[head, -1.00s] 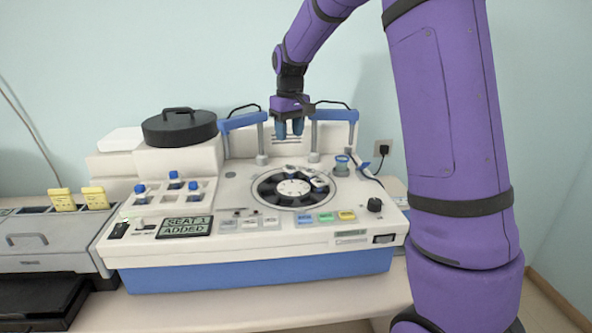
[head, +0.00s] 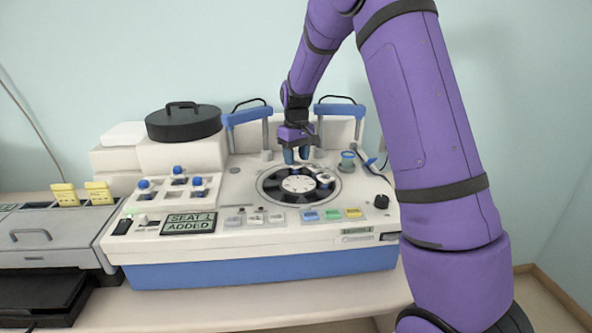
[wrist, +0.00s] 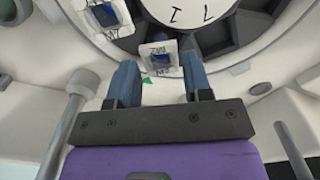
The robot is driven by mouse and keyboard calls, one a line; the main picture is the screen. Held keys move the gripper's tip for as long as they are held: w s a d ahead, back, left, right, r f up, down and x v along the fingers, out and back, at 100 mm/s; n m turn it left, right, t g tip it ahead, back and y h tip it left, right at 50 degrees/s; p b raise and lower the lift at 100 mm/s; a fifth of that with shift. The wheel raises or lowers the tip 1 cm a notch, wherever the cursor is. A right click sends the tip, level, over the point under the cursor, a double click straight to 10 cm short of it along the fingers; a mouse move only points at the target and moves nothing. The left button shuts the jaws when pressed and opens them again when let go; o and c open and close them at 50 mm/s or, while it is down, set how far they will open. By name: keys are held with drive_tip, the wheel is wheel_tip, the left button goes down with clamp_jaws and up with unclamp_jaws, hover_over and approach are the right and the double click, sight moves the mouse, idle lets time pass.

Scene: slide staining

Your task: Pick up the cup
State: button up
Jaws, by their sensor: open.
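A small cup-like vessel with a blue rim (head: 347,160) stands on the white machine, right of and behind the round dark rotor (head: 269,186). I cannot tell for sure that it is the cup. My gripper (head: 296,156) is open and empty, pointing down above the back of the rotor, left of that vessel. In the wrist view, my two blue fingers (wrist: 165,82) stand apart. A white holder with a blue centre (wrist: 160,57) lies just beyond the gap between them, at the rotor's edge. A second such holder (wrist: 106,14) is at upper left.
Two blue-barred posts (head: 247,116) (head: 340,109) stand behind the rotor, on either side of my gripper. Several blue-topped pieces (head: 177,169) sit at left. A black lid (head: 183,122) rests on white boxes. The display (head: 189,223) reads "SEAT 1 ADDED".

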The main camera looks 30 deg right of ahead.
sight(296, 170)
drive_tip(key=shift+f, duration=1.45)
drive_tip(key=shift+c, duration=0.3)
drive_tip(key=c, duration=0.5)
drive_tip(key=shift+r, duration=0.15)
